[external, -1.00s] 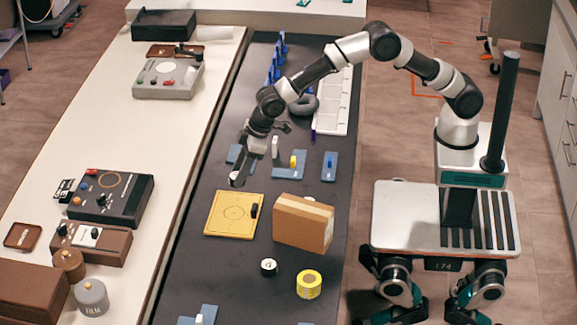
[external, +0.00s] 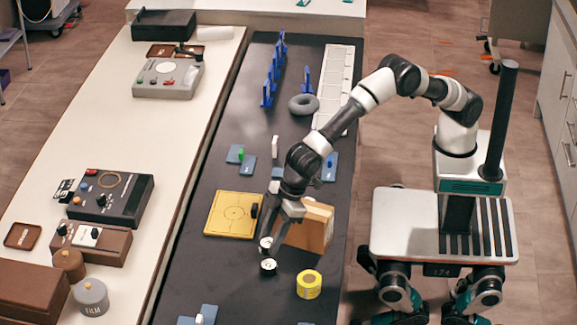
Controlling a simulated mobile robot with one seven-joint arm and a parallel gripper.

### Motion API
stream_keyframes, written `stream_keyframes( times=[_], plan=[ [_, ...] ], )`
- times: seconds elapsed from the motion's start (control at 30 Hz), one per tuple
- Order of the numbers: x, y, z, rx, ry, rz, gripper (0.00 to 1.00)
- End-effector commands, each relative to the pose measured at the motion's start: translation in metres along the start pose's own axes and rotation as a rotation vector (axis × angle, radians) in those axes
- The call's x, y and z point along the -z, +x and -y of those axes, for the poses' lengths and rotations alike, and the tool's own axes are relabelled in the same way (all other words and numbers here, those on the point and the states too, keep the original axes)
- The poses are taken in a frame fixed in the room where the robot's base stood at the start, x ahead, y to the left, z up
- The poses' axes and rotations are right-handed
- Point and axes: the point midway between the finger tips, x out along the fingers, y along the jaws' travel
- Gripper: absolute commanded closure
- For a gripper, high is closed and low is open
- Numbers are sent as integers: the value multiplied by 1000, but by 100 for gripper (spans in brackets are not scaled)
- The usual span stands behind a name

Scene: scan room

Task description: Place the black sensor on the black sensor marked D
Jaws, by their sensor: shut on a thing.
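My gripper (external: 274,236) is low over the dark table, left of the cardboard box. It is shut on a small black sensor (external: 265,243) with a whitish top. A second round black sensor (external: 268,267) with a white marked top sits on the table, just below the held one in the picture. Its mark is too small to read. The two look very close, but I cannot tell whether they touch or how high the held one is.
The cardboard box (external: 312,230) stands close to the right of my gripper. A yellow board (external: 232,214) lies to the left and a yellow tape roll (external: 310,284) to the lower right. Blue holders (external: 242,157) lie farther back.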

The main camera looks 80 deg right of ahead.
Motion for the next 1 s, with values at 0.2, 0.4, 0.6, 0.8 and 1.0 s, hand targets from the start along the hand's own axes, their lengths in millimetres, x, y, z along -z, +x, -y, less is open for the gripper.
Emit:
stream_keyframes(
  times=[0.2, 0.4, 0.6, 0.8, 1.0],
  plan=[
    [-10, 24, 0, -1, -1, 1, 86],
    [-20, 49, 0, -1, -1, -1, 86],
    [-20, 50, 0, 0, 0, -3, 86],
    [-22, 53, 0, 0, 0, -2, 59],
    [-22, 52, 0, 0, 0, -2, 43]
  ],
)
